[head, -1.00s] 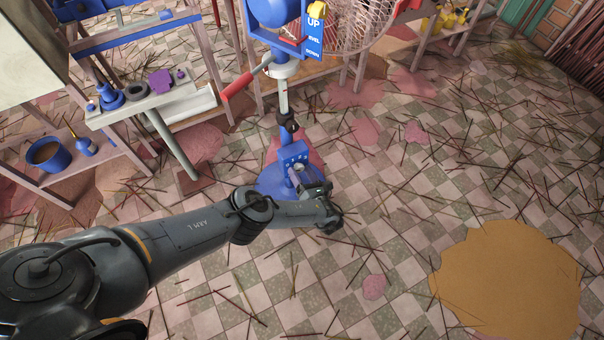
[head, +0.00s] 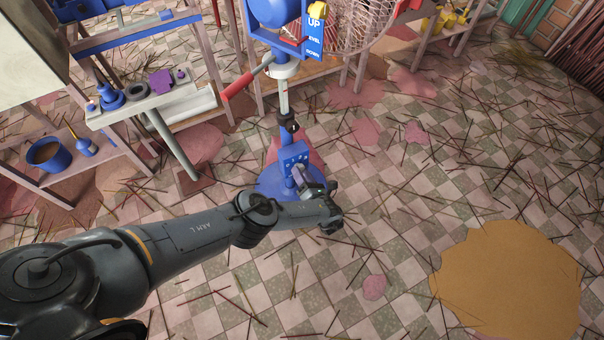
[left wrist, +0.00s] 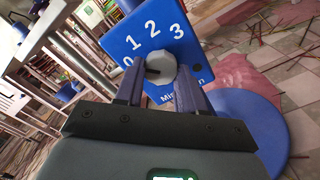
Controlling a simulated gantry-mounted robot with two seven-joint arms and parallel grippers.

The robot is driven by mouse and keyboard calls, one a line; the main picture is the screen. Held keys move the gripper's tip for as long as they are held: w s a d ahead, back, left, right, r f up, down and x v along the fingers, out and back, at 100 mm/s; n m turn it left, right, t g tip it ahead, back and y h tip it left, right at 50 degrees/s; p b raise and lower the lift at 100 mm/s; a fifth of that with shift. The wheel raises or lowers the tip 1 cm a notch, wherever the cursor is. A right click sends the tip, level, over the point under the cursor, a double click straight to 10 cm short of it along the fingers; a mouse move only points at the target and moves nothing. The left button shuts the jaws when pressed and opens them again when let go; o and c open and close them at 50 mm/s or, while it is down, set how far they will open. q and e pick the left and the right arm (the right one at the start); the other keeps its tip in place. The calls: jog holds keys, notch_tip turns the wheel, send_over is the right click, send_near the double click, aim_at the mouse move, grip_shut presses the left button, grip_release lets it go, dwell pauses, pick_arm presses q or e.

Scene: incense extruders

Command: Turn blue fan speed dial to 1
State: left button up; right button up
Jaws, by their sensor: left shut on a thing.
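The blue fan (head: 285,125) stands on a round blue base (head: 268,183), with a blue control box (head: 293,157) low on its post. In the left wrist view the box's panel (left wrist: 187,35) shows the numbers 0, 1, 2 and 3 in white. The pale round speed dial (left wrist: 160,66) sits below the numbers, with a dark mark at its left, near the 0. My left gripper (left wrist: 162,85) is shut on the dial, one finger on each side. It also shows at the box in the head view (head: 301,174). My right gripper is out of view.
A blue UP/LEVEL/DOWN plate (head: 313,32) and a red-handled lever (head: 238,86) are higher on the fan. A bench (head: 150,112) with small parts stands at the left. Thin sticks and stains litter the tiled floor; a tan patch (head: 507,280) lies at right.

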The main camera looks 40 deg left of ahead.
pick_arm(q)
jog(key=m, duration=0.4)
jog(key=shift+m, duration=0.4)
dwell(0.4)
jog(key=o, duration=1)
jog(key=shift+o, duration=0.2)
jog(key=shift+s, duration=0.1)
jog(key=shift+d, duration=0.15)
jog(key=p+v, duration=0.1)
jog(key=v, duration=0.9)
jog(key=shift+d, duration=0.25)
jog(key=shift+s, duration=0.1)
